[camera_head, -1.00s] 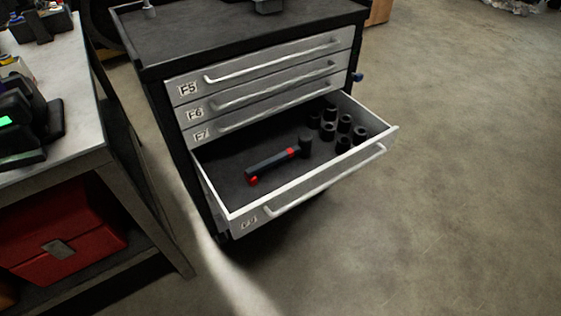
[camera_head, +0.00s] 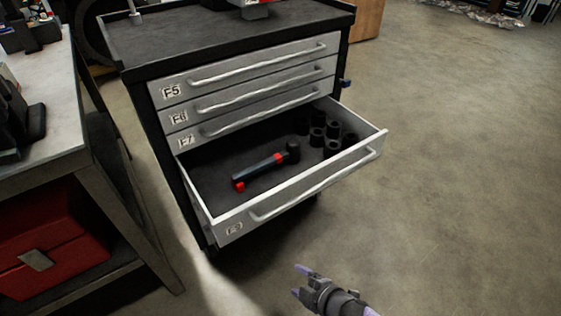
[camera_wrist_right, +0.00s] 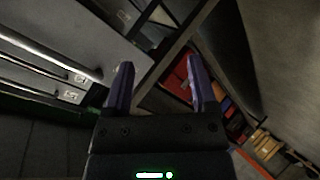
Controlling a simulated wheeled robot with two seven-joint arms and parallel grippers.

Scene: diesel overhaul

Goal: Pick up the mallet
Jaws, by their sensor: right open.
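The mallet (camera_head: 262,170) lies in the open bottom drawer (camera_head: 212,196) of the tool cabinet in the head view. It has a dark head, a dark handle and red parts at the handle's end and near the head. My right gripper (camera_head: 299,280) is at the bottom of the head view, outside the drawer and in front of it. It is open and empty, well apart from the mallet. In the right wrist view the two purple fingers (camera_wrist_right: 158,90) stand apart with nothing between them, and the mallet does not show. My left gripper is not in view.
Several black sockets (camera_head: 332,134) stand in the drawer right of the mallet. Closed drawers with bar handles (camera_head: 258,65) are above. A workbench (camera_head: 50,100) with a red toolbox (camera_head: 50,262) below stands at the left. The floor (camera_head: 460,180) at the right is clear.

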